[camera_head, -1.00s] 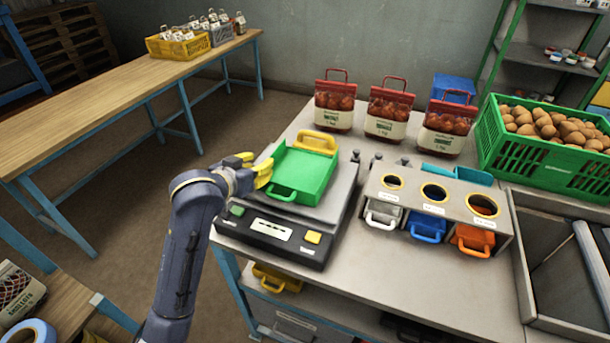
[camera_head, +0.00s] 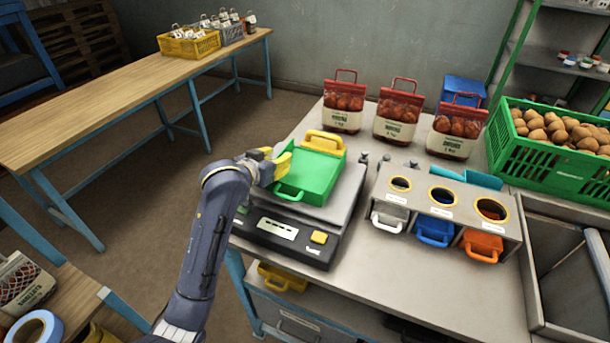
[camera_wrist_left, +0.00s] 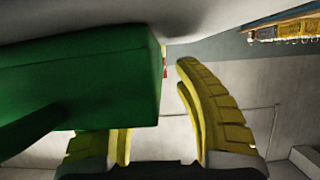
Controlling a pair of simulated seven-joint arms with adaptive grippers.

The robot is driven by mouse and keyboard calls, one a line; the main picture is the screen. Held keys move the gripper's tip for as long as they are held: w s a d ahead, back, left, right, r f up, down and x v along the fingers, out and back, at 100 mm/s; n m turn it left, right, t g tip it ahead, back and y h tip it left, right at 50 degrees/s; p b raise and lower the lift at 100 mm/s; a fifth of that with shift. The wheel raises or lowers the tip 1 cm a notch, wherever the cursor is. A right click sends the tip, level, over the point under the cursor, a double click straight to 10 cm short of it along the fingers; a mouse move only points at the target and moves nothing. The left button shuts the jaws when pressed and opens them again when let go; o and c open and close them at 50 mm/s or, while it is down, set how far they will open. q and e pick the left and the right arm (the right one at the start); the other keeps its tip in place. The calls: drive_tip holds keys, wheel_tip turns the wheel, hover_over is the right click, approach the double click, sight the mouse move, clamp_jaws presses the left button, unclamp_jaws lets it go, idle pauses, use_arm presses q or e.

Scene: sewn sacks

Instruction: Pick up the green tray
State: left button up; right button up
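The green tray (camera_head: 308,180) is a shallow open tray with a loop handle at its front. It rests on the scale (camera_head: 290,232), with a yellow handled tray (camera_head: 324,142) right behind it. My left gripper (camera_head: 272,165) is at the tray's left edge, its yellow fingers spread. In the left wrist view the green tray (camera_wrist_left: 85,80) fills the left side and hides most of one finger. The other finger stands clear to the right, with a gap to the tray. I cannot tell whether either finger touches it. My right gripper is not in view.
Red-topped bags (camera_head: 398,112) stand behind the scale. To its right is a holder (camera_head: 455,205) with grey, blue and orange handled bins. A green crate of potatoes (camera_head: 548,150) stands at the right. A long wooden table (camera_head: 130,95) is at the left.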

use_arm(q)
clamp_jaws()
